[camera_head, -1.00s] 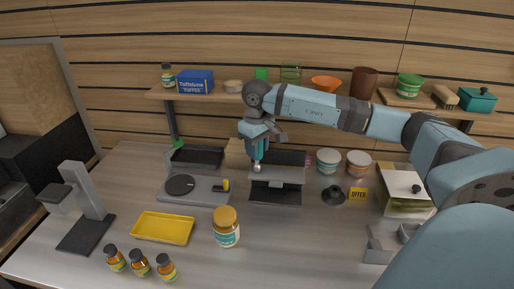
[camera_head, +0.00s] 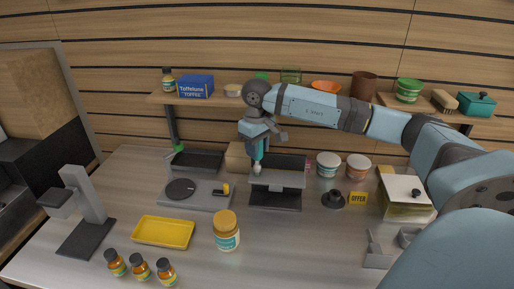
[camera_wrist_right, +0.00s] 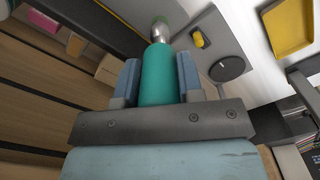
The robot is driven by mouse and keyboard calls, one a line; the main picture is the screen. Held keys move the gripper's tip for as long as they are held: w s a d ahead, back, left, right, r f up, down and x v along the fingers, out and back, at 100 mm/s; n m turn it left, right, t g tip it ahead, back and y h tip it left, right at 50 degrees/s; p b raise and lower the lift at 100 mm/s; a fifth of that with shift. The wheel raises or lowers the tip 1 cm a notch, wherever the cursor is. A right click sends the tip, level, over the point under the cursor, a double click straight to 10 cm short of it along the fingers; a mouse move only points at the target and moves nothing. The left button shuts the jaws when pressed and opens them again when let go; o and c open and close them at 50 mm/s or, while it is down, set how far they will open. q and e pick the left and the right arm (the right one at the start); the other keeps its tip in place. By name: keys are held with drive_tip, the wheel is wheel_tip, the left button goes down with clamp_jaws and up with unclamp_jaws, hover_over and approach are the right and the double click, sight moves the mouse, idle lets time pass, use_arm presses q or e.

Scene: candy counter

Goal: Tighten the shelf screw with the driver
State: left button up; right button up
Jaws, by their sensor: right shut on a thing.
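My right gripper (camera_head: 257,144) is shut on the driver, which points down over the grey metal stand (camera_head: 277,197) in the middle of the counter. In the right wrist view the driver (camera_wrist_right: 158,75) shows a teal handle between the two fingers of the right gripper (camera_wrist_right: 158,62), with a rounded silvery end beyond it. In the head view the driver's lower end (camera_head: 257,168) is at the left part of the stand's raised plate. The screw cannot be made out, and whether the driver touches it cannot be told. My left gripper is not in view.
A yellow tray (camera_head: 163,247) and an orange jar (camera_head: 226,232) are in front. Two tubs (camera_head: 328,164) and a black knobbed piece (camera_head: 333,198) stand to the right. A wall shelf (camera_head: 230,101) with goods runs behind.

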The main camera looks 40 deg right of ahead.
drive_tip(key=shift+r, duration=0.15)
drive_tip(key=shift+r+p, duration=0.3)
drive_tip(key=shift+r, duration=0.35)
drive_tip(key=shift+r+p, duration=1.1)
drive_tip(key=shift+r, duration=1.15)
